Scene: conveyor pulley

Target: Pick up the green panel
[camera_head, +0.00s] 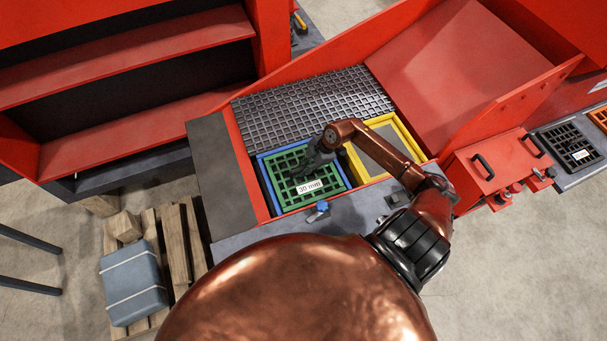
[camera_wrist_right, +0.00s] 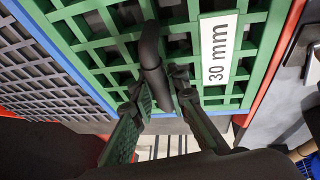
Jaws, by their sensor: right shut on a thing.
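The green panel (camera_head: 284,182) is a grid with a white "30 mm" label and lies within a blue frame (camera_head: 264,170) in the red machine. It fills much of the right wrist view (camera_wrist_right: 268,50), where a black curved handle (camera_wrist_right: 150,55) stands up from it. My right gripper (camera_head: 312,165) is over the panel, and in the wrist view its fingers (camera_wrist_right: 162,92) are close together at the handle's end, shut on the handle. The gripper hides part of the grid. Whether the panel is lifted from its frame cannot be told. My left gripper is not in view.
A yellow-framed bay (camera_head: 412,138) sits right of the panel, and a dark mesh screen (camera_head: 310,105) lies behind. A blue-knobbed clamp (camera_head: 320,208) is at the front edge. Red side walls border the machine. A pallet with a blue-grey block (camera_head: 133,283) is at lower left.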

